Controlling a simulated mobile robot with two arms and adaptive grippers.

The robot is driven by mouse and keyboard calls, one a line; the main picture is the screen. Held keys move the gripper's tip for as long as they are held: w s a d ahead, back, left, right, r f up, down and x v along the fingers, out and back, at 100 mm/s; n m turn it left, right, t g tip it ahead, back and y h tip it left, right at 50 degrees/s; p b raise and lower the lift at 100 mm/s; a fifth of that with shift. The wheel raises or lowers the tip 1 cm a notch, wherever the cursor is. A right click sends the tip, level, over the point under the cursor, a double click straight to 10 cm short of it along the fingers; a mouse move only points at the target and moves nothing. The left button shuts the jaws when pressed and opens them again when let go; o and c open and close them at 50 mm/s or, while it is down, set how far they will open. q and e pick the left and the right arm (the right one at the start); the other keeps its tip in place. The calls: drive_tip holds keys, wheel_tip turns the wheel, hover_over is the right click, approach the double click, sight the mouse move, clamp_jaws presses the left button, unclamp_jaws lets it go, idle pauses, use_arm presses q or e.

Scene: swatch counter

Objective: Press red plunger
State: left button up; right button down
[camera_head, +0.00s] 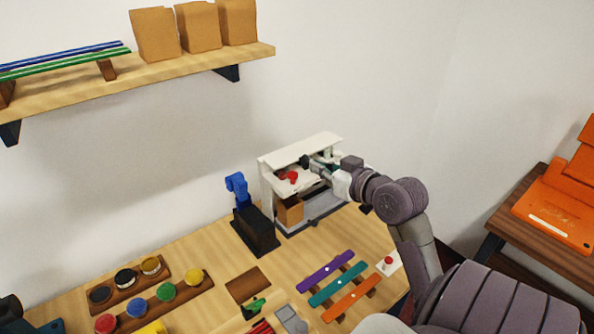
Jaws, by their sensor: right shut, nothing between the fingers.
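A red plunger (291,176) shows on the white upper part of the dispenser-like machine (272,180) at the back of the counter. My right gripper (317,168) is shut and empty. It reaches in from the right under the machine's top, just to the right of the red plunger in the picture. A small gap seems to lie between them, but the view is too small to be sure. My left gripper does not show.
A blue-and-black device (255,232) stands left of the machine. A red button on a white base (397,267) and coloured strips (325,271) lie in front. Paint pots sit in a wooden holder (130,286). A shelf (190,68) hangs above.

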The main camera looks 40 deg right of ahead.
drive_tip(key=w, duration=0.4)
drive_tip(key=p, duration=0.2)
hover_over(293, 175)
drive_tip(key=s, duration=0.1)
wheel_tip(293, 175, down, 2)
drive_tip(key=shift+s+f, duration=0.1)
wheel_tip(293, 175, down, 3)
drive_tip(key=shift+s+r, duration=0.15)
drive_tip(key=shift+s+f+p, duration=0.15)
drive_tip(key=shift+f+p, duration=0.15)
drive_tip(key=shift+f, duration=0.25)
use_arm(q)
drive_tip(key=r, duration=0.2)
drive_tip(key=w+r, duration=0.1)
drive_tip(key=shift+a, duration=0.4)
